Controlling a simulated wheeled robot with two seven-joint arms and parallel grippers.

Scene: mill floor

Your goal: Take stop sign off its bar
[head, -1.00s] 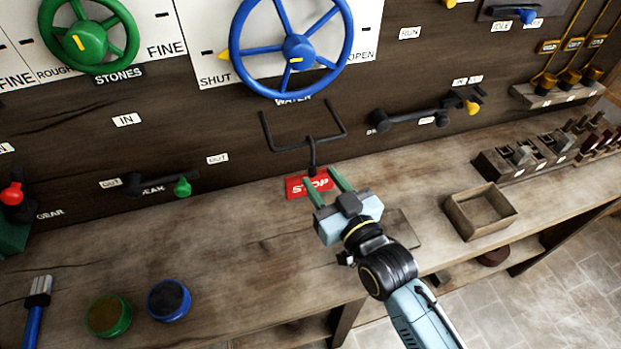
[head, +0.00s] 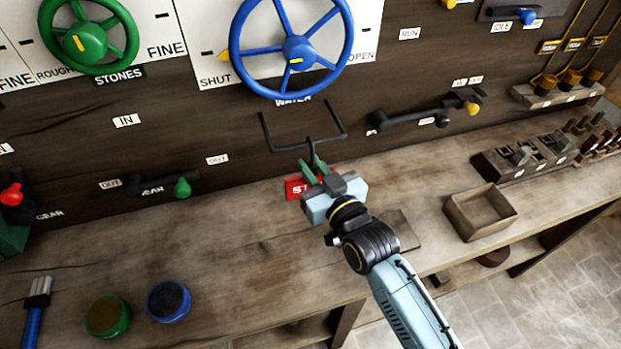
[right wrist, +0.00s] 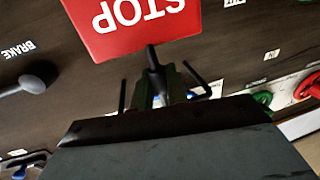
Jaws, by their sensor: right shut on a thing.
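The red stop sign (head: 294,188) hangs by a dark hook from the black bar (head: 303,147) on the panel, below the blue wheel. My right gripper (head: 312,167) is at the sign's hook, its jaws shut on the stem above the plate, and covers the right part of the sign. In the right wrist view the sign (right wrist: 138,22) shows upside down, with its dark stem (right wrist: 154,72) running in between the fingers of my right gripper (right wrist: 160,88). The hook's top looks to be still on the bar. My left gripper is not in view.
A blue wheel (head: 291,52) is above the bar. A lever with a yellow knob (head: 471,108) is to the right and one with a green knob (head: 182,187) to the left. An open wooden box (head: 480,211) stands on the bench (head: 240,250); the bench's middle is mostly clear.

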